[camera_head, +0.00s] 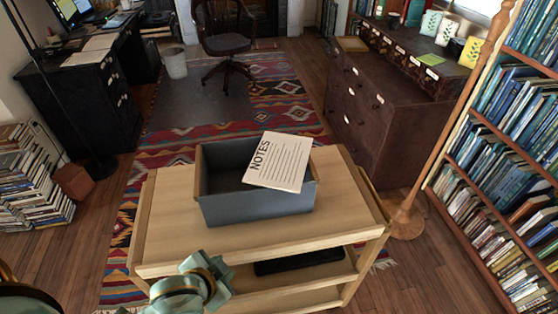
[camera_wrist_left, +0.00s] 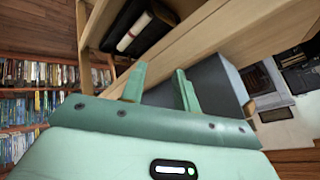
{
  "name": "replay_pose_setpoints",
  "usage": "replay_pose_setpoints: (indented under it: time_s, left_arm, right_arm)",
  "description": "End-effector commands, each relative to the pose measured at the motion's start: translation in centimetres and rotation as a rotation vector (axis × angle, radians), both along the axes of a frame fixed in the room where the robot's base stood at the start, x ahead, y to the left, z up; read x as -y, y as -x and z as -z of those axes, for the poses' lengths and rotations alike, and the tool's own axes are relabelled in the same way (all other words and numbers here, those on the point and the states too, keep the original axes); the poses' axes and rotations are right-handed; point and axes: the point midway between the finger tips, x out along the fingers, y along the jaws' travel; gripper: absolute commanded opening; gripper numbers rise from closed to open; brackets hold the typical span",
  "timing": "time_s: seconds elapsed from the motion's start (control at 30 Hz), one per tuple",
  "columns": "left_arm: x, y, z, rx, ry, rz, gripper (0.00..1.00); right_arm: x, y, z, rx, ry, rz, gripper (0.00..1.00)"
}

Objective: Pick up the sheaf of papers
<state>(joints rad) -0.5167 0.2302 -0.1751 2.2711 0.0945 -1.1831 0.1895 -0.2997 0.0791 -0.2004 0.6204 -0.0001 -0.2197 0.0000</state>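The sheaf of papers (camera_head: 279,162) is a white stack with "NOTES" printed on it and ruled lines. It lies tilted across the right part of a grey open bin (camera_head: 258,209), over its rim. The bin stands on the top of a light wooden cart (camera_head: 172,214). In the left wrist view the bin (camera_wrist_left: 212,85) shows beyond the fingers; I cannot make out the papers there. My left gripper (camera_wrist_left: 160,74) is open, with nothing between its fingers, beside the cart. In the head view, part of my left arm shows at the cart's near edge. My right gripper is not in view.
A black tray (camera_head: 298,261) lies on the cart's lower shelf. A wooden lamp pole (camera_head: 407,222) and a full bookcase (camera_head: 500,140) stand right of the cart. A dark cabinet (camera_head: 375,110) is behind it. The cart top left of the bin is clear.

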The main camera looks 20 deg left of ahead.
Motion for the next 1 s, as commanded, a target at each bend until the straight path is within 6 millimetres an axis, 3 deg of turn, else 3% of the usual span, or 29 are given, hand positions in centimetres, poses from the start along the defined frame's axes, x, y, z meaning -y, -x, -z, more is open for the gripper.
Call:
replay_pose_setpoints:
  time_s: [0.17,0.33,0.5,0.6,0.77,1.0]
  left_arm:
    - [3.6,-2.6,-0.8,0.136,0.367,-0.037,0.31]
    - [6.4,-4.6,-2.3,0.188,0.917,-0.140,0.31]
    - [5.0,-6.4,-5.4,0.127,1.553,-0.349,0.31]
    - [3.1,-7.2,-6.8,0.090,1.795,-0.448,0.31]
    - [1.4,-8.3,-8.0,0.064,1.981,-0.525,0.31]
    - [3.8,-12.7,-8.1,0.064,2.009,-0.532,0.31]
  right_arm:
    - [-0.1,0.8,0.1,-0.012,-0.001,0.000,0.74]
    - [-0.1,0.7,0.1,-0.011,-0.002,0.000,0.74]
    - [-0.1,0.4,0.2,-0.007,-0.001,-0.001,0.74]
    - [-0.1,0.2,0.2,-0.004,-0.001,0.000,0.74]
    - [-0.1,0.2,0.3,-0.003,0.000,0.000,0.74]
    - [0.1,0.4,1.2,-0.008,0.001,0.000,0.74]
